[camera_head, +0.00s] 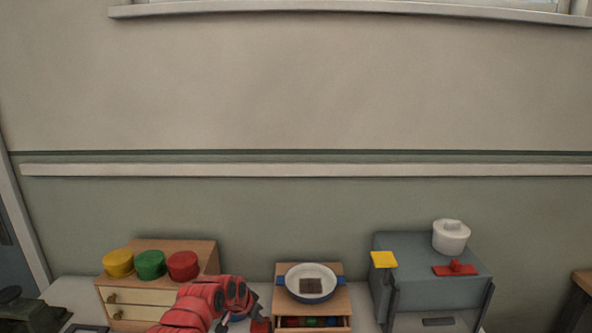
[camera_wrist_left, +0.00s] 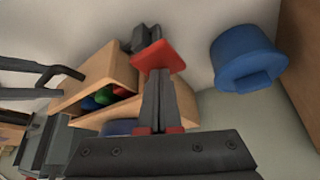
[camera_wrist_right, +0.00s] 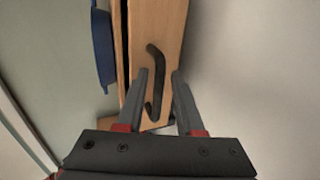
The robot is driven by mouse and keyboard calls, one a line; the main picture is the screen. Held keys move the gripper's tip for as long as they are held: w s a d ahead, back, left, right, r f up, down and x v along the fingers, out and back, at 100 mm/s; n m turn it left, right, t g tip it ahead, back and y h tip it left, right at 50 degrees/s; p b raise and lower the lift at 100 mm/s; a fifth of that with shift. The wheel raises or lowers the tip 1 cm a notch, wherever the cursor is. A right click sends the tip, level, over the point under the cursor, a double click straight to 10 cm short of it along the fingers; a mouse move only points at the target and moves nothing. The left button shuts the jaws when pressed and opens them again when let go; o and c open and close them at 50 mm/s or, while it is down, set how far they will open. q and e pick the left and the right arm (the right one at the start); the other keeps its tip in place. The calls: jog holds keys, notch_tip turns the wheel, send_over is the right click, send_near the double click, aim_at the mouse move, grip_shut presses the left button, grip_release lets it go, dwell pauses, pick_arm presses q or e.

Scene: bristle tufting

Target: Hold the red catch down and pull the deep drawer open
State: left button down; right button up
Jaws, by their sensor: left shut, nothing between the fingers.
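The deep drawer (camera_head: 312,323) is in the wooden unit in the middle and stands partly open, with coloured contents showing. In the left wrist view a red catch plate (camera_wrist_left: 165,58) sits by the unit. My left gripper (camera_wrist_left: 160,75) is shut and empty, its tips at the plate; whether they press it I cannot tell. In the head view its arm partly hides the area left of the unit. In the right wrist view a dark bar handle (camera_wrist_right: 155,80) is on the wooden drawer front. My right gripper (camera_wrist_right: 160,75) is open, its fingers either side of the handle.
A white pan (camera_head: 311,282) with blue handles stands on the unit. A grey cabinet (camera_head: 430,290) at the right carries a white pot (camera_head: 451,237), a yellow square and a flat red piece. A wooden chest (camera_head: 190,250) with round lids stands left. A blue pot (camera_wrist_left: 245,62) is near my left gripper.

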jog(key=shift+o, duration=1.4)
jog(key=shift+r, duration=0.1)
jog(key=v, duration=0.8)
pick_arm(q)
jog(key=shift+r, duration=0.9)
notch_tip(320, 180, up, 7)
jog(key=shift+r, duration=0.15)
